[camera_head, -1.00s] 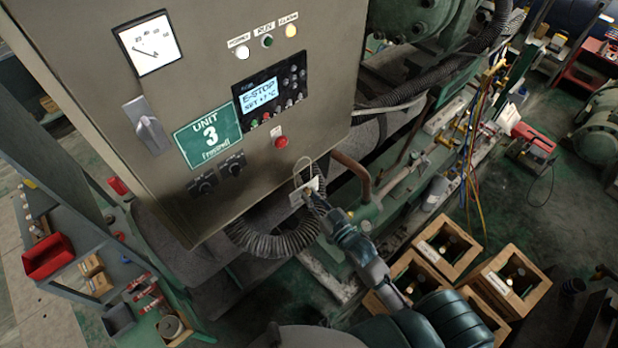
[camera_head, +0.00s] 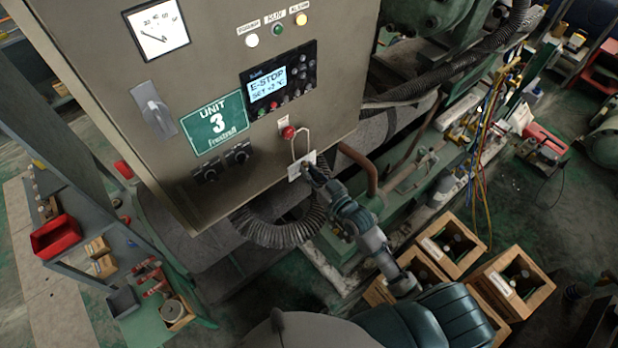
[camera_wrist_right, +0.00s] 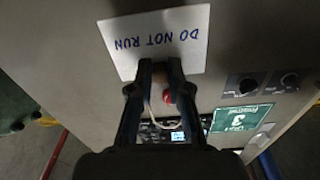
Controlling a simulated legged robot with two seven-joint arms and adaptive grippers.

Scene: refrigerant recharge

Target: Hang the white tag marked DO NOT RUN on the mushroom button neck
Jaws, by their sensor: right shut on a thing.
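The red mushroom button (camera_head: 289,132) sits on the lower right of the grey control panel; it also shows in the right wrist view (camera_wrist_right: 167,97). My right gripper (camera_head: 309,172) is shut on the white tag (camera_head: 300,165), just below the button. In the right wrist view the tag (camera_wrist_right: 160,38) reads DO NOT RUN, upside down, beyond the fingertips. The tag's pale wire loop (camera_head: 297,141) stands up from it and overlaps the button in the head view. I cannot tell whether the loop is around the neck or in front of it. My left gripper is not in view.
The control panel (camera_head: 215,60) has a gauge, a rotary switch, a display reading E-STOP and two dark knobs (camera_head: 223,163) left of the button. A ribbed hose (camera_head: 280,232) curves below the panel. Wooden crates (camera_head: 510,285) stand on the floor at the lower right.

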